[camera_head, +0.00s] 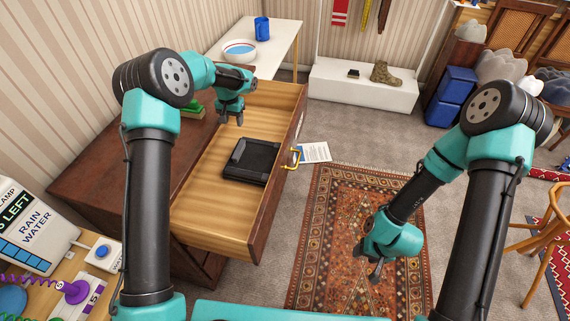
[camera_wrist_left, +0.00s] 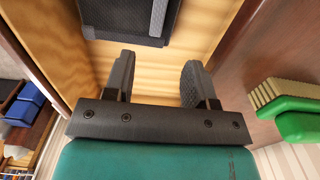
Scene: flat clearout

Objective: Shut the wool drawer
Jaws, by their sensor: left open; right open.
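The wooden drawer (camera_head: 197,215) is pulled out from the dark brown cabinet (camera_head: 95,190). A yellow handle (camera_head: 293,158) is on its front panel. A black flat case (camera_head: 250,161) lies inside the drawer, and it also shows in the left wrist view (camera_wrist_left: 125,18). My left gripper (camera_head: 231,119) is over the far part of the drawer, open and empty. In the left wrist view its open fingers (camera_wrist_left: 157,80) point toward the drawer floor and the case. My right gripper (camera_head: 372,270) is open and empty over the rug, right of the drawer and apart from it.
A green brush (camera_head: 194,108) lies on the cabinet top beside the drawer. A white paper (camera_head: 315,152) lies on the floor by the handle. A patterned rug (camera_head: 335,215) covers the floor on the right. A white table (camera_head: 270,52) with a bowl and blue mug stands behind.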

